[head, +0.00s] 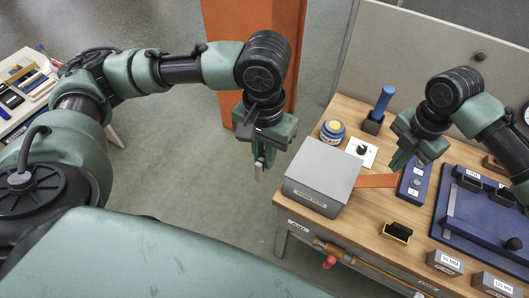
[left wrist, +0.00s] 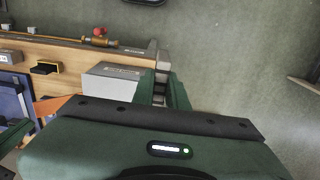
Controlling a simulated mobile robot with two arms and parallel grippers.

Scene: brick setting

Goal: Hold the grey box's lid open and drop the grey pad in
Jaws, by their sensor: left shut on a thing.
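The grey box (head: 322,170) sits at the left front of the wooden table, and its lid is down. It also shows in the left wrist view (left wrist: 112,80). My left gripper (head: 263,160) hangs left of the box, off the table's edge, with fingers pointing down. It is shut on a small grey piece, which looks like the grey pad (head: 260,173), mostly hidden between the fingers. My right gripper (head: 404,158) is above the table, right of the box and apart from it. Its finger gap is not clear.
A yellow-black block (head: 397,232) and a blue tray (head: 470,225) are further right.

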